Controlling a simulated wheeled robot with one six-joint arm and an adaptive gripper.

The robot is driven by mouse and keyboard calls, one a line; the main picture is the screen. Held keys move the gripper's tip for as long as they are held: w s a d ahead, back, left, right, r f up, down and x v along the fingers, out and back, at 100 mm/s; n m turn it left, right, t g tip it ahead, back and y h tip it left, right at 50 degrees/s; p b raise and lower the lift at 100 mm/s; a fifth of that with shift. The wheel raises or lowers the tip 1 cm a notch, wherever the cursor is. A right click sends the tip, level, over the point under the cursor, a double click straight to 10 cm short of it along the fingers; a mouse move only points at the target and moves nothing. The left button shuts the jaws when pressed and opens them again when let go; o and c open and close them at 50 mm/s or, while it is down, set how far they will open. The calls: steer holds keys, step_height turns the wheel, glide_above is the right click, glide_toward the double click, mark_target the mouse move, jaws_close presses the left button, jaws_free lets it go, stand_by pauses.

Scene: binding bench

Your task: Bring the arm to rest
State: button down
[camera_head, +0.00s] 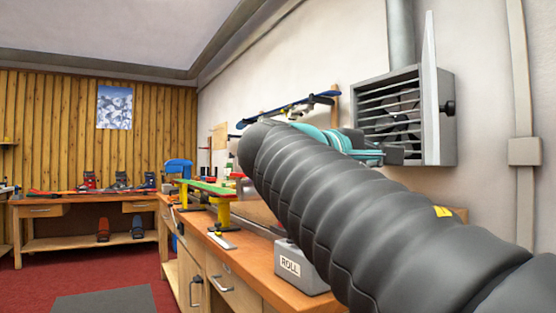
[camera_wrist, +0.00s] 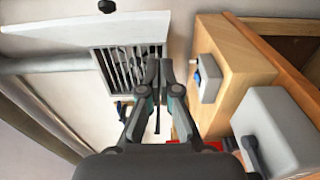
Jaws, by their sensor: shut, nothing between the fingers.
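My arm, in a dark ribbed sleeve, crosses the right half of the head view from the lower right up to the middle. My gripper (camera_head: 394,154) shows past its upper edge, with teal and dark parts in front of the wall heater; the rest of it is hidden behind the sleeve. In the wrist view, my gripper (camera_wrist: 160,72) has its two dark fingers close together at the tips, shut and empty. No object touches the fingertips.
A grey louvred heater (camera_head: 400,110) hangs on the wall behind my gripper. The wooden bench (camera_head: 255,265) below carries a grey box labelled ROLL (camera_head: 300,270) and a green-topped stand with yellow supports (camera_head: 210,188). A second bench (camera_head: 85,205) stands at the far wall. Red floor lies open at left.

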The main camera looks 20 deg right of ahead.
steer(key=shift+a, duration=0.15)
steer(key=w+a+f+n+t+y, duration=0.1)
steer(key=w+a+f+t+y, duration=0.2)
steer(key=f, duration=0.8)
steer(key=w+a+f+y, duration=0.35)
steer(key=f+y, duration=0.25)
steer(key=f, duration=0.6)
steer(key=s+a+f+m+y+p, duration=0.3)
steer(key=s+a+f+y+p, duration=0.3)
steer(key=s+a+f, duration=0.7)
step_height(320, 180, down, 4)
steer(key=a+y, duration=0.2)
steer(key=shift+s+f+g+y+p, duration=0.15)
steer(key=shift+s+g+y+p, duration=0.15)
steer(key=shift+y, duration=0.1)
steer(key=shift+a, duration=0.15)
